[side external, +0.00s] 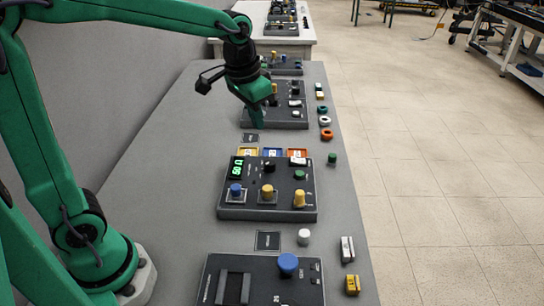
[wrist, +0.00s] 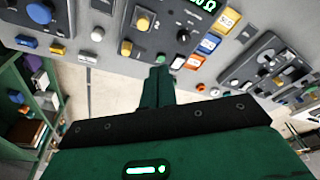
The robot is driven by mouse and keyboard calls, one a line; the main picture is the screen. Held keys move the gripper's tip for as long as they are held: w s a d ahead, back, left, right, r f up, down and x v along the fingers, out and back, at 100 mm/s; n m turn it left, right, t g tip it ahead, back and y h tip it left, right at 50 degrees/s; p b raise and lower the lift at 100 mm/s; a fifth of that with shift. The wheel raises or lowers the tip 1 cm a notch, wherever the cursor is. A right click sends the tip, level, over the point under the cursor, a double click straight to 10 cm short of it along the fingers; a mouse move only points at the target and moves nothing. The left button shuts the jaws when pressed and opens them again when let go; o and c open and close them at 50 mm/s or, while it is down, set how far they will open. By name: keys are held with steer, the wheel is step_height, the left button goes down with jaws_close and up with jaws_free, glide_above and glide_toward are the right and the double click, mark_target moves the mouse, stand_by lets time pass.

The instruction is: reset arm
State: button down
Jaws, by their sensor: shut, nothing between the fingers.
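My green gripper (side external: 255,121) is at the end of my raised arm in the side external view, pointing down over the far part of the grey bench (side external: 170,165). Its fingers are together with nothing between them. In the wrist view the gripper (wrist: 158,76) shows at the centre, its narrow fingers closed. The black panel (side external: 300,172) with a green lit display, a blue knob and yellow knobs sits nearer the camera than the gripper. Another black panel (side external: 290,122) is beside the gripper. I cannot tell whether the fingertips touch it.
A nearer panel (side external: 225,285) has a large blue knob. Yellow, blue and orange labelled trays (side external: 272,152) lie behind the display panel. The bench's left side is clear.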

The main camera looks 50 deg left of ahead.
steer(key=s+a+n+t, duration=0.1)
steer(key=s+a+t, duration=0.1)
steer(key=s, duration=1.4)
steer(key=shift+s+r+n+t, duration=0.3)
steer(key=shift+s+r+t, duration=0.05)
steer(key=shift+r+t, duration=0.15)
